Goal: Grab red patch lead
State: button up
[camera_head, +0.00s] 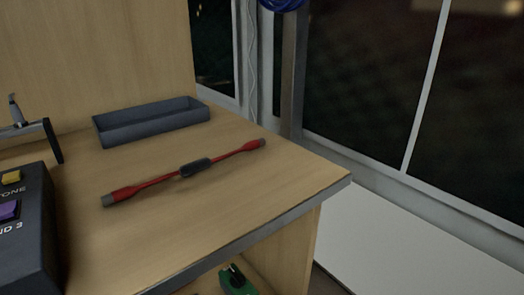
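The red patch lead (226,156) lies on the wooden desk top in the head camera view. It runs nearly straight, from the near left up to the far right. It has grey tips at both ends and a dark sleeve around its middle. Nothing covers it. My gripper is not in this view, so I cannot see its state or where it is relative to the lead.
An empty grey tray (152,124) sits behind the lead. A dark console (27,235) with coloured buttons stands at the left. The desk (215,222) is clear in front of the lead and ends in a grey edge. A green object (238,281) lies below.

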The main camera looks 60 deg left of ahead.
aim_at(116, 195)
jog(key=u, duration=0.05)
jog(key=i, duration=0.25)
jog(key=u, duration=2.95)
